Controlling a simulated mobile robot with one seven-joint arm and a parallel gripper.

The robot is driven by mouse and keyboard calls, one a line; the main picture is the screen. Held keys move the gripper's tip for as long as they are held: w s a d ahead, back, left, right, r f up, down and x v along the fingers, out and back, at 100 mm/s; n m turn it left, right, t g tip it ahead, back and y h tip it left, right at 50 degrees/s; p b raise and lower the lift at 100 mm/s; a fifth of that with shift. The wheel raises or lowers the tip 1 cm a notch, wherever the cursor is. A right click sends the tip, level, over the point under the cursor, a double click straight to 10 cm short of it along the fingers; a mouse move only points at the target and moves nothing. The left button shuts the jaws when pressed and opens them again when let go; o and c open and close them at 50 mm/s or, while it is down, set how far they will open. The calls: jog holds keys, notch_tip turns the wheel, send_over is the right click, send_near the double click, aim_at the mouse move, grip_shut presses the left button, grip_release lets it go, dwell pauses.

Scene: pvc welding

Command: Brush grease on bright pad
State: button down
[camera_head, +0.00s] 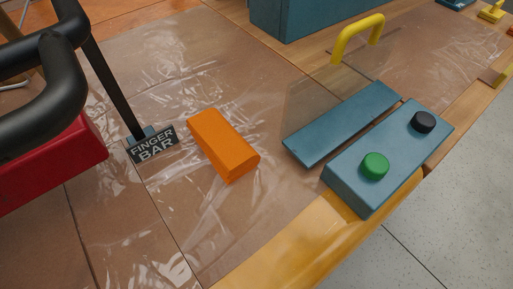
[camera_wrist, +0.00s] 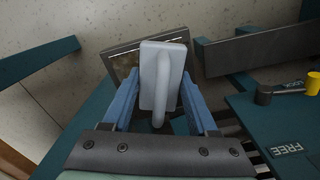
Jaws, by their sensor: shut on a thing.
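In the wrist view, my gripper (camera_wrist: 158,112) has its two blue fingers shut on a pale grey tool (camera_wrist: 163,75). The tool has a flat rectangular plate and a rounded handle or loop at its near end. I cannot make out bristles or grease on it. Behind and left of the tool is a dark-framed panel with a lighter metallic face (camera_wrist: 124,59), partly hidden by the tool. I cannot tell whether this is the bright pad, or whether the tool touches it. My gripper is not in the head view, and no clear brush or pad shows there.
The head view shows an orange block (camera_head: 223,143) on a film-covered bench, a FINGER BAR label (camera_head: 152,145), a blue button box (camera_head: 385,160) and a yellow handle (camera_head: 357,38). The wrist view shows a dark bar (camera_wrist: 262,50), a yellow-ended lever (camera_wrist: 313,84) and a FREE label (camera_wrist: 288,149).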

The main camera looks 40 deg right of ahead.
jog(key=shift+d+r, duration=0.1)
jog(key=shift+d, duration=1.3)
jog(key=shift+w+d+b, duration=0.15)
jog(key=shift+d+b, duration=0.6)
jog(key=shift+d, duration=0.95)
jog(key=shift+w+d+r, duration=0.1)
jog(key=shift+d+r, duration=0.05)
jog(key=shift+r, duration=0.1)
jog(key=shift+a+r+p, duration=0.15)
jog(key=shift+a+p, duration=0.95)
jog(key=shift+a, duration=0.65)
jog(key=shift+s+a+f+p, duration=0.15)
jog(key=shift+a+p, duration=0.2)
jog(key=shift+a, duration=0.8)
jog(key=shift+s+a+f+p, duration=0.15)
jog(key=shift+a+p, duration=0.25)
jog(key=shift+a, duration=0.8)
jog(key=shift+a+f+p, duration=0.15)
jog(key=shift+a+p, duration=0.2)
jog(key=shift+a, duration=0.8)
notch_tip(320, 180, up, 6)
jog(key=p, duration=0.6)
